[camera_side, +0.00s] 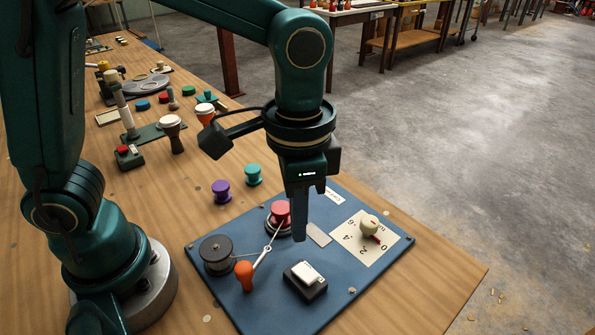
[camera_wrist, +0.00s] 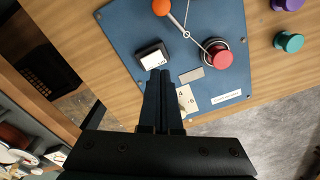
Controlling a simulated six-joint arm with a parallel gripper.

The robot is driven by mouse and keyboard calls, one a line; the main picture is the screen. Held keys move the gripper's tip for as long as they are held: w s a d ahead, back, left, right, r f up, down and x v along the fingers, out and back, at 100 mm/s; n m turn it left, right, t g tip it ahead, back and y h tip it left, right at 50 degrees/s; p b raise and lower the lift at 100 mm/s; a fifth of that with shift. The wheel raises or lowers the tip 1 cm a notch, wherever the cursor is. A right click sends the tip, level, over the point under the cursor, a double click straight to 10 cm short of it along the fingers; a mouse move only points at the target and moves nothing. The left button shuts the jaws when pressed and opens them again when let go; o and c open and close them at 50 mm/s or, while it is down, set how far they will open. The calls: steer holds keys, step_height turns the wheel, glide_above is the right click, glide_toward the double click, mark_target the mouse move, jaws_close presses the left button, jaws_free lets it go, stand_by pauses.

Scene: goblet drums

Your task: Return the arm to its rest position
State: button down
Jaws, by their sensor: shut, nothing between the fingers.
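My gripper (camera_side: 301,238) is shut and empty, pointing down above the blue board (camera_side: 230,297) on the wooden table. In the wrist view my gripper (camera_wrist: 160,75) shows its two dark fingers together, over the board (camera_wrist: 118,22). A thin string runs near the lever and the red spool. In the wrist view the fingers hide part of the dial plate.
A purple spool (camera_side: 221,190) and a teal spool (camera_side: 253,174) stand behind the board. Two goblet drums (camera_side: 172,131) (camera_side: 205,114) and a red-button box (camera_side: 129,156) stand farther back. Bare table lies right of the board, ending at the table edge.

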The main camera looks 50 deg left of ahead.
steer(key=a+r+n+t, duration=0.3)
steer(key=a+r, duration=0.3)
steer(key=s+a+f+n+t, duration=0.1)
steer(key=s+a+n+t, duration=0.1)
steer(key=s+a, duration=0.3)
steer(key=shift+s+f+n+t, duration=0.15)
steer(key=shift+s+n+t, duration=0.2)
steer(key=shift+n, duration=0.15)
stand_by(0.6)
